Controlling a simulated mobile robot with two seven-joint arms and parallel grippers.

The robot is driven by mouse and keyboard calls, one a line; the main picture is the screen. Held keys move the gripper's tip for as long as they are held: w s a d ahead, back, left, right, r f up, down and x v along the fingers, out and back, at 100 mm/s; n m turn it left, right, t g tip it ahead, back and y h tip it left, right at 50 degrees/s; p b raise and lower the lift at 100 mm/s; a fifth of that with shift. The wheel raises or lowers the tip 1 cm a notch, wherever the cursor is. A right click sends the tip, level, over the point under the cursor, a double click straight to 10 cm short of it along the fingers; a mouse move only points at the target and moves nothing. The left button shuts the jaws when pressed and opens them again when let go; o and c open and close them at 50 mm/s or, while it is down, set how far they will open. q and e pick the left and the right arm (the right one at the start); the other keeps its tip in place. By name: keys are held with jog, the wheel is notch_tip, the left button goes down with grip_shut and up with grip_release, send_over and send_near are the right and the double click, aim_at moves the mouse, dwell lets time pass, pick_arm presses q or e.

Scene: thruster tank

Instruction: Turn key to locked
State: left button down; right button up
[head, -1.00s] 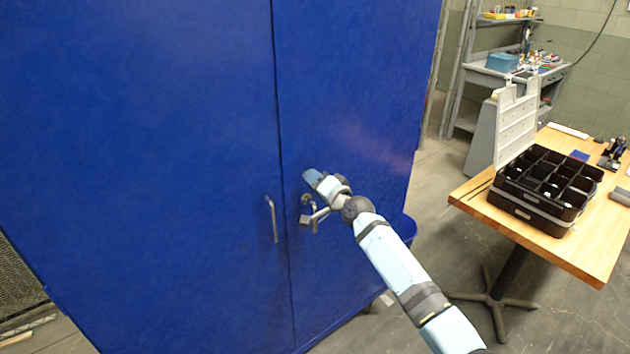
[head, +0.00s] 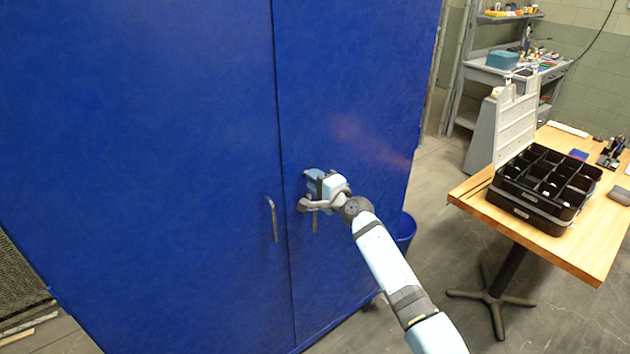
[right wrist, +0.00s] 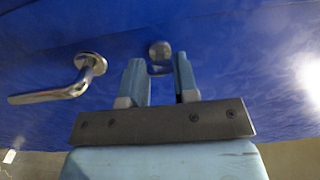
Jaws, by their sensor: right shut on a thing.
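A tall blue cabinet (head: 180,120) with two closed doors fills the left and middle of the head view. My right gripper (head: 308,188) is at the right door, just above its lever handle (head: 315,222). In the right wrist view, the fingers of my right gripper (right wrist: 160,78) are shut on the key (right wrist: 160,70), of which only a small part shows between them. The round metal lock (right wrist: 160,50) is just beyond the fingertips. The lever handle (right wrist: 50,96) is beside the gripper there. The key's angle is hard to tell. My left gripper is out of view.
The left door has a bar handle (head: 272,218). A wooden table (head: 570,250) with a black compartment case (head: 540,205) stands at the right. A blue bin (head: 405,232) is beside the cabinet. A grey workbench (head: 500,72) is at the back. The floor between cabinet and table is clear.

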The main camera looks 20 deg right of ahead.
dwell(0.3)
jog(key=o, duration=0.9)
jog(key=b+v, duration=0.1)
jog(key=v, duration=1.3)
